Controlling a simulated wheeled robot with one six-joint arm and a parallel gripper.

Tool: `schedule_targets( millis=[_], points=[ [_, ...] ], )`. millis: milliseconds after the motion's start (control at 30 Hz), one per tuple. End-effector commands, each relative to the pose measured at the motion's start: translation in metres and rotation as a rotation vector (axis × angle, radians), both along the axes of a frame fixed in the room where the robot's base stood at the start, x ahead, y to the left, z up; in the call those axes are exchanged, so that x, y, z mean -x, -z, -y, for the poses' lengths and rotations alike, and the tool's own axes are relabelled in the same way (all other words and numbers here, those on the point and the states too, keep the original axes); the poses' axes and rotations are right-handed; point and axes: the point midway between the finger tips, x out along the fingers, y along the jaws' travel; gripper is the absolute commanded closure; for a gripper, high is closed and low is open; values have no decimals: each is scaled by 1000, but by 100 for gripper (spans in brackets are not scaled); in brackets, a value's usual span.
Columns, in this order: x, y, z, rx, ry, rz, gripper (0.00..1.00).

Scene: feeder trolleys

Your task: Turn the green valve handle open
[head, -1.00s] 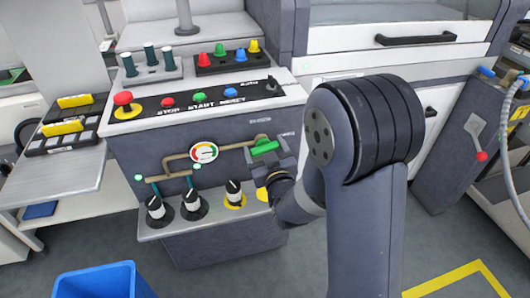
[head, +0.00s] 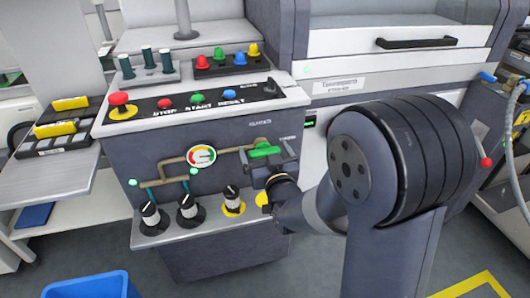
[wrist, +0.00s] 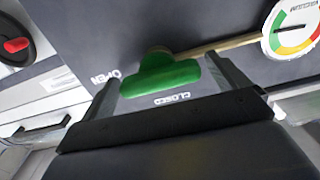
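The green valve handle (head: 264,151) sits at the right end of a tan pipe on the grey panel front. In the wrist view the handle (wrist: 160,75) is a short green bar with a rounded hub, with an upside-down CLOSED label beside it and an OPEN label to its left. My gripper (head: 273,160) is at the handle. In the wrist view its two fingers (wrist: 164,70) are spread, one beyond each end of the bar. The right finger looks apart from it; I cannot tell whether the left one touches.
A round gauge (head: 201,156) is left of the handle. Several black-and-white knobs (head: 188,208) stand on a ledge below. A red button (head: 119,98) and coloured buttons lie on the sloped panel above. A blue bin (head: 92,285) stands at lower left.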

Motion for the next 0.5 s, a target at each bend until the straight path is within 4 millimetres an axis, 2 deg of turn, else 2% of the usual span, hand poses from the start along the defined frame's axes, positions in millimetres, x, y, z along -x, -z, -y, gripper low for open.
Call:
schedule_targets(
  millis=[333,500],
  points=[
    [4,0,1,1,0,-1,2],
    [25,0,7,1,0,-1,2]
  ],
)
